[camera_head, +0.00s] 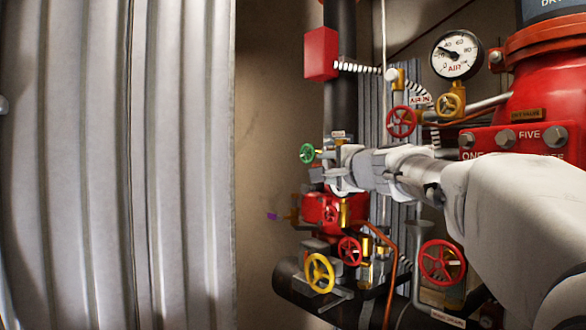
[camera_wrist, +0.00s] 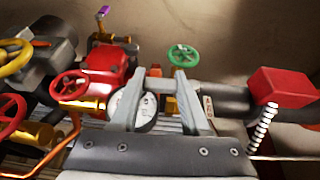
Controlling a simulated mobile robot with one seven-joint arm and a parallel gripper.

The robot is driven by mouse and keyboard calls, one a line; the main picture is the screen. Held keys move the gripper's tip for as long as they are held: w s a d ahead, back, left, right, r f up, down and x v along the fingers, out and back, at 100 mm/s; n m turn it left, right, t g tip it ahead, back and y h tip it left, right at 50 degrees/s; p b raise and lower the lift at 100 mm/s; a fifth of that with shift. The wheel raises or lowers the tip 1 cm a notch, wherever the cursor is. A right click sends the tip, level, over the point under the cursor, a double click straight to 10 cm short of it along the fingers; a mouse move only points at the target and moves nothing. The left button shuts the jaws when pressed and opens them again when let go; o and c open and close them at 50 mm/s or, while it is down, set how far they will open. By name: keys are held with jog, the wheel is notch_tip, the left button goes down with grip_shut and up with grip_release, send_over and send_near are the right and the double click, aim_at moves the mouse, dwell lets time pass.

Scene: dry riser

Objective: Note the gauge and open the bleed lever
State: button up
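A round white gauge marked AIR (camera_head: 456,55) is at the upper right in the head view. Its dark needle points to the upper left; the exact reading is too small to tell. Another white dial (camera_wrist: 146,110) shows partly behind my fingers in the wrist view. A small purple handle (camera_head: 272,215) sticks out left of the red valve body; it also shows at the top of the wrist view (camera_wrist: 103,11). I cannot tell if it is the bleed lever.
A green handwheel (camera_wrist: 183,55) lies beyond my right finger. Red (camera_head: 349,250) and yellow (camera_head: 319,272) handwheels crowd below my arm. A red box (camera_head: 321,53) with a ribbed white hose is above. Corrugated metal (camera_head: 120,160) fills the left; bare wall (camera_head: 262,110) lies between.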

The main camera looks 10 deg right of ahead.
grip_shut()
jog(key=shift+f+b, duration=0.25)
jog(key=shift+b, duration=0.8)
jog(key=shift+r+t+b, duration=0.1)
jog(key=shift+t+b, duration=0.2)
jog(key=shift+b, duration=0.15)
jog(key=shift+r, duration=0.15)
jog(key=o, duration=0.7)
grip_release()
